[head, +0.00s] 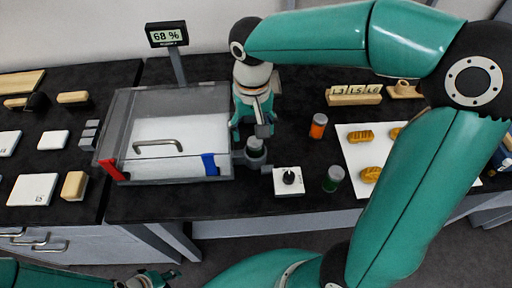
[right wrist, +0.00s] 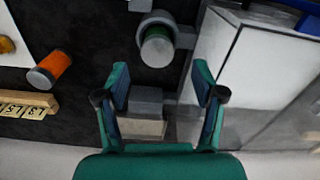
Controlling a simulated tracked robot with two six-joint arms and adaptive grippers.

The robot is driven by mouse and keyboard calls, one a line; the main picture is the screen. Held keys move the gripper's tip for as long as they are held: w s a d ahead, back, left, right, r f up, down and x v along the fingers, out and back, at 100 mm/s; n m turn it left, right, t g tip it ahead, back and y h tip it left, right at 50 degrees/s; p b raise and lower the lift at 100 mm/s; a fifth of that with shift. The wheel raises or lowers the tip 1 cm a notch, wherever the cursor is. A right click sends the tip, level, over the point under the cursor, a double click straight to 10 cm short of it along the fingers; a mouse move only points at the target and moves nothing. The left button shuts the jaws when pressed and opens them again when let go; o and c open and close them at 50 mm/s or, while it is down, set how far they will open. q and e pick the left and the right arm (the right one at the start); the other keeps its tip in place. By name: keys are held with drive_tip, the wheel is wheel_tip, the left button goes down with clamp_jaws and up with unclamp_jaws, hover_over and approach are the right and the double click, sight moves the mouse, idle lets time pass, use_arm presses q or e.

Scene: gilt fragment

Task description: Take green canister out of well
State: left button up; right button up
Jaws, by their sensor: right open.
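A green canister (right wrist: 158,47) with a pale grey end stands in the well (right wrist: 150,20), a dark grey ring-shaped holder beside the clear-walled box. In the head view the canister (head: 255,144) shows just in front of my right gripper (head: 251,128). My right gripper is open and empty. In the right wrist view its two fingers (right wrist: 161,78) are spread apart, short of the canister and not around it. A second green canister (head: 333,179) stands on the black bench, further right. My left gripper (head: 150,280) is low at the bottom edge, partly cut off; its fingers are unclear.
The clear-walled box (head: 168,103) with a handle and red and blue clips stands left of the well. An orange canister (head: 318,126), a white square with a black knob (head: 289,181) and a white sheet (head: 354,155) with golden pieces lie to the right. A display (head: 166,35) reads 68 %.

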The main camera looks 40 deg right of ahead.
sight(256, 142)
drive_tip(key=f, duration=0.2)
drive_tip(key=s+f, duration=0.1)
drive_tip(key=shift+f, duration=0.7)
drive_tip(key=c, duration=1.2)
drive_tip(key=shift+c, duration=0.2)
drive_tip(key=shift+r, duration=0.2)
